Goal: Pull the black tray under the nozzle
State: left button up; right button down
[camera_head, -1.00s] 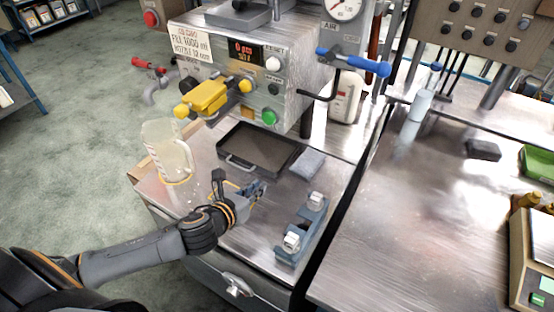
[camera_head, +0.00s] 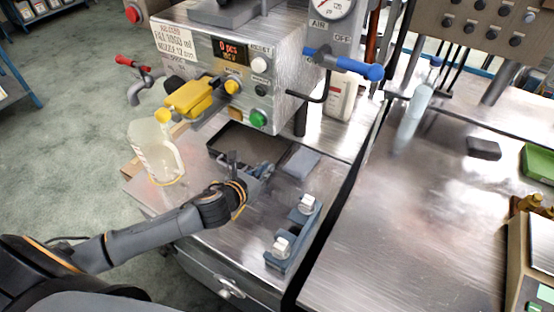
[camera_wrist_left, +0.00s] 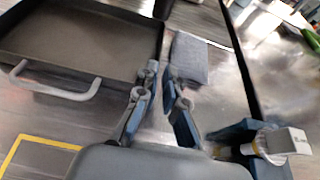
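The black tray (camera_head: 230,136) lies flat on the metal bench below the filling machine; my left gripper covers part of its front. In the left wrist view the tray (camera_wrist_left: 80,38) is at upper left, with its grey handle (camera_wrist_left: 55,87) on the near wall. My left gripper (camera_head: 262,170) is low by the tray's front right corner. In the wrist view its fingers (camera_wrist_left: 159,72) are parted and empty, to the right of the handle. The yellow nozzle (camera_head: 190,98) sits above a clear jug (camera_head: 158,150). My right gripper is not in view.
A grey pad (camera_wrist_left: 190,58) lies right of the tray. A blue-grey holder (camera_head: 296,236) with white-topped parts stands on the bench's right side. A yellow outline (camera_wrist_left: 30,144) marks the bench in front of the handle. The machine (camera_head: 240,70) overhangs the tray's back.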

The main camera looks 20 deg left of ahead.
aim_at(281, 158)
pick_arm(q)
jog(key=x, duration=0.9)
jog(key=shift+w+d, duration=0.1)
jog(key=shift+w, duration=0.1)
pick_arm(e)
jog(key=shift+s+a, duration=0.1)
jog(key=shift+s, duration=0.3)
pick_arm(q)
grip_shut()
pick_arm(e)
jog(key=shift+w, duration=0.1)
pick_arm(q)
jog(key=shift+s+f, duration=0.1)
